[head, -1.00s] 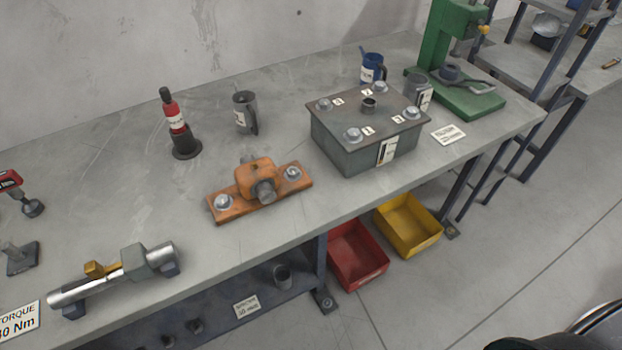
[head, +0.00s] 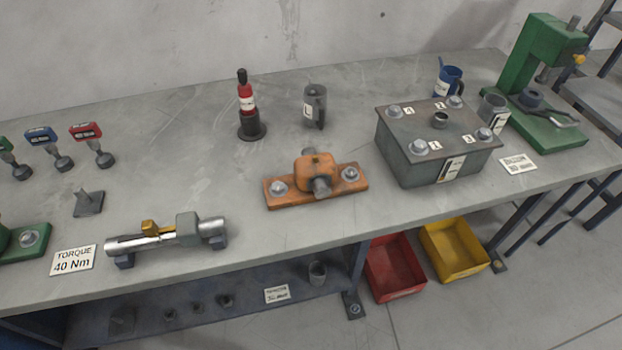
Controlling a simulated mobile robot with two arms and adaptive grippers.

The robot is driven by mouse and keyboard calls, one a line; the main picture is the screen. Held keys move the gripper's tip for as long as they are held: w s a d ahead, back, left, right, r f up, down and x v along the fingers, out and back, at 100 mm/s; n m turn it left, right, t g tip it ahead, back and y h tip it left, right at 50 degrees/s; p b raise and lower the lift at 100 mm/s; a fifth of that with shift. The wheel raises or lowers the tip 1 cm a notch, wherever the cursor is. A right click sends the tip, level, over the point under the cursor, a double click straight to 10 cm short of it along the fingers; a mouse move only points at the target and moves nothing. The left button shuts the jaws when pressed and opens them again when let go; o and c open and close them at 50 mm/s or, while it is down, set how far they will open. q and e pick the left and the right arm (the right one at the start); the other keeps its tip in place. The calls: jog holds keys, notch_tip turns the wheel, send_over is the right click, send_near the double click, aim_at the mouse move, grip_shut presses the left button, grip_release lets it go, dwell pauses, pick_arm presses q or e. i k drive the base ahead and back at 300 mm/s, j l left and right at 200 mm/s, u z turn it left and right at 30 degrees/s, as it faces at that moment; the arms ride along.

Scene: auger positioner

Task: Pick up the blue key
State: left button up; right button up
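The blue key (head: 41,136) is at the left of the workbench in the head view. It has a blue head with a pale label and a short stem in a dark round base. It stands upright, between a green key (head: 7,145) at the picture's left edge and a red key (head: 86,131) to its right. Neither of my grippers is in view.
On the bench (head: 190,130) are a small dark stand (head: 89,203), a silver torque tool (head: 165,238), a torque sign (head: 73,261), an orange block (head: 316,186), a red bottle (head: 247,105) and a grey box (head: 436,145). A green press (head: 540,85) stands far right.

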aim_at(45, 136)
jog(key=j+u, duration=0.15)
jog(key=u, duration=1.35)
